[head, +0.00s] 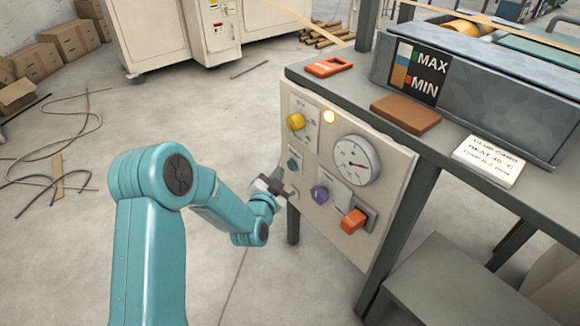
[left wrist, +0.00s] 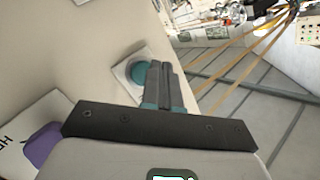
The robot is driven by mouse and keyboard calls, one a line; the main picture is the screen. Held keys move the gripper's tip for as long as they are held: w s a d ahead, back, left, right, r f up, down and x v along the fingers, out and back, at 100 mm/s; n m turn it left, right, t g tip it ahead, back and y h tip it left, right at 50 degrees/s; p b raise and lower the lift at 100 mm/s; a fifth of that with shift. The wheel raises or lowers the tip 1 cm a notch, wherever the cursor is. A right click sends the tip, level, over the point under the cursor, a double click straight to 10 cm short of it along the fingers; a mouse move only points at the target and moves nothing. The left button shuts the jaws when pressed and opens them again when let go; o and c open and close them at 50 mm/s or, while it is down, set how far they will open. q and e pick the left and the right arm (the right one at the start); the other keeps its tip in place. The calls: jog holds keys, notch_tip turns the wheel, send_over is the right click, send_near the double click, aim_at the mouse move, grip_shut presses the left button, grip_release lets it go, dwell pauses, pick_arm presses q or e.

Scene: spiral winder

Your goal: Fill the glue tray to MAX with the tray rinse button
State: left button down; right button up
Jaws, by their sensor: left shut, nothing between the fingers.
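The glue tray (head: 480,95) is a grey metal trough on the bench, with a MAX/MIN level label (head: 421,74) on its front. I cannot read the glue level for certain. The control panel (head: 322,222) below carries a teal round button (head: 292,165), a yellow knob, a purple knob (head: 319,195) and an orange switch. The button labels are too small to read. My left gripper (head: 281,179) is shut and empty, just in front of the panel near the teal button. In the left wrist view the teal button (left wrist: 138,74) shows beside the shut fingers (left wrist: 160,72); contact cannot be told. My right gripper is out of view.
A pressure gauge (head: 356,160) and a lit lamp (head: 329,116) are on the panel. An orange item (head: 328,67), a brown block (head: 406,114) and a note card (head: 488,160) lie on the bench. Loose straps lie on the floor at left.

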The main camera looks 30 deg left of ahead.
pick_arm(q)
jog(key=s, duration=0.1)
jog(key=s+a, duration=0.1)
jog(key=s, duration=0.1)
jog(key=s+b, duration=0.1)
jog(key=shift+s+a, duration=0.15)
jog(key=shift+a, duration=0.25)
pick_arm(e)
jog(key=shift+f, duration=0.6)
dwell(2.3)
